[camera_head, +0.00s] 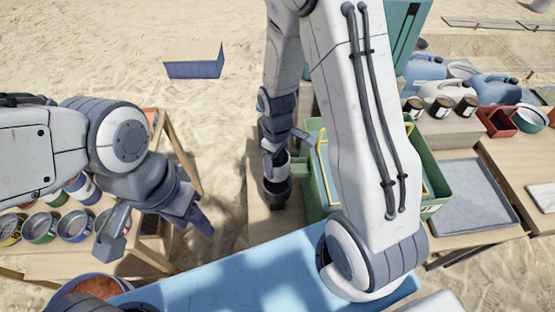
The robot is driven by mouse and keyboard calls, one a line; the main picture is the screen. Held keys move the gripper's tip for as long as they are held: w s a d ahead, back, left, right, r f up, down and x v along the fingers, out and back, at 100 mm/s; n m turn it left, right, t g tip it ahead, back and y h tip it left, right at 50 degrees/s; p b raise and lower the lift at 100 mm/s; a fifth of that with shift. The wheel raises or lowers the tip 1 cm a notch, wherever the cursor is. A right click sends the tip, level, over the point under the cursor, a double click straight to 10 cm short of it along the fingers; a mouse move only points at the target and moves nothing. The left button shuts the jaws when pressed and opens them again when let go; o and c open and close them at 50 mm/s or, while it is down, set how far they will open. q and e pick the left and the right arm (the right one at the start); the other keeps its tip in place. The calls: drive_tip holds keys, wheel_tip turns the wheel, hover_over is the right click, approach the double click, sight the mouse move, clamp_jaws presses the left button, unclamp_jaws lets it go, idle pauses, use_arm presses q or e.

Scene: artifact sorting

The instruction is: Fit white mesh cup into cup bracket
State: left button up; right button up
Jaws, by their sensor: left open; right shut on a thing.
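My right gripper (283,142) is shut on a small white cup (275,168), near the middle of the view. The gripper covers much of the cup, and its mesh is too small to make out. The cup is directly above or partly in a dark round holder (276,192), which looks like the cup bracket, on a wooden table (263,225). I cannot tell how deep the cup sits. My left gripper (157,222) is open and empty, in front of the left table.
A green crate (434,200) stands close right of the holder, partly behind my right arm. A grey tray (462,195) and jugs (425,68) are at right. A blue surface (235,280) lies in front.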

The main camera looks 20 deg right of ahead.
sight(277, 172)
drive_tip(key=shift+f+b, duration=1.45)
drive_tip(key=shift+f, duration=0.8)
drive_tip(key=shift+p, duration=0.35)
drive_tip(key=shift+f+b, duration=1.3)
drive_tip(key=shift+f, duration=0.4)
drive_tip(key=o, duration=1.3)
drive_tip(key=shift+r, duration=0.1)
wheel_tip(277, 172, up, 10)
drive_tip(key=shift+r, duration=0.2)
